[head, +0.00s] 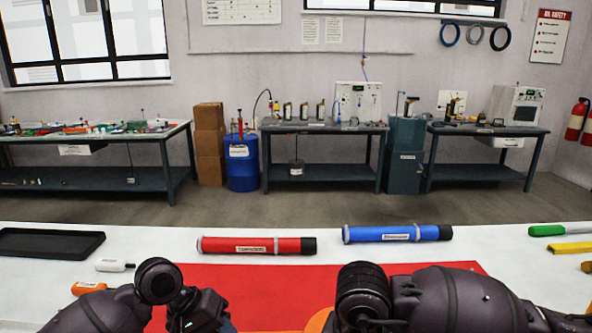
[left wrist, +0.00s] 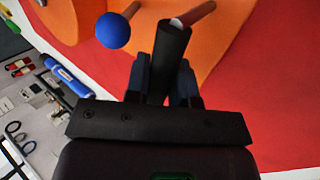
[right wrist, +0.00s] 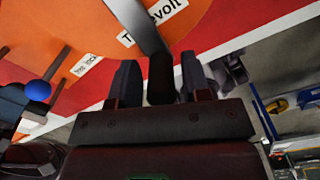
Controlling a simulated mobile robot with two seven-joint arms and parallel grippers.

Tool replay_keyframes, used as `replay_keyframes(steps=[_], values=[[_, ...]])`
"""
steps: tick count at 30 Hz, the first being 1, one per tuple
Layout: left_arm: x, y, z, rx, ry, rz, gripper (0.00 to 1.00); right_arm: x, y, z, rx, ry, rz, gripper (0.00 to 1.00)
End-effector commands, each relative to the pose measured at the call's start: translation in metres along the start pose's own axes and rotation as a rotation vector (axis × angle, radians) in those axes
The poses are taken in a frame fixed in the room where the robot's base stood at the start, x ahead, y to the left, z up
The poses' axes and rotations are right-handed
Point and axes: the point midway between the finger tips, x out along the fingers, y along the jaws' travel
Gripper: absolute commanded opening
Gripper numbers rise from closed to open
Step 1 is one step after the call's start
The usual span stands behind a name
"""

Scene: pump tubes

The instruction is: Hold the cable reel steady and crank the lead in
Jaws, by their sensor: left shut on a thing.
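The orange cable reel (head: 318,320) shows only as a sliver at the bottom of the head view, mostly hidden by my arms. It also shows in the left wrist view (left wrist: 225,45) and, with white labels, in the right wrist view (right wrist: 85,30). My left gripper (left wrist: 163,75) is shut on a black handle (left wrist: 170,50) at the reel. A blue ball knob (left wrist: 113,30) is beside it. My right gripper (right wrist: 160,75) is open around a black grip (right wrist: 161,85), with narrow gaps at both sides. A grey bar (right wrist: 138,22) runs from near that grip across the reel.
A red mat (head: 230,285) lies under the reel on the white table. Behind it lie a red tube (head: 220,245) and a blue tube (head: 365,233). A black tray (head: 45,243) is at left; a green-handled tool (head: 548,230) and yellow bar (head: 570,248) are at right.

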Motion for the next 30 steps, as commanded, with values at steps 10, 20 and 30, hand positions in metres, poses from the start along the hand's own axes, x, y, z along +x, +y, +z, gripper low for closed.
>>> replay_keyframes(steps=[10, 20, 30], values=[[0.0, 0.0, 0.0, -0.001, -0.002, -0.001, 0.0, 0.001, -0.001, 0.0, 0.001, 0.001, -0.003, 0.72], [0.0, 0.0, 0.0, -0.001, -0.002, -0.001, 0.0, -0.014, -0.001, 0.001, 0.001, 0.0, -0.002, 0.72], [-0.001, 0.0, 0.0, -0.001, -0.002, -0.001, 0.0, -0.042, -0.001, 0.0, 0.001, 0.0, -0.002, 0.72]])
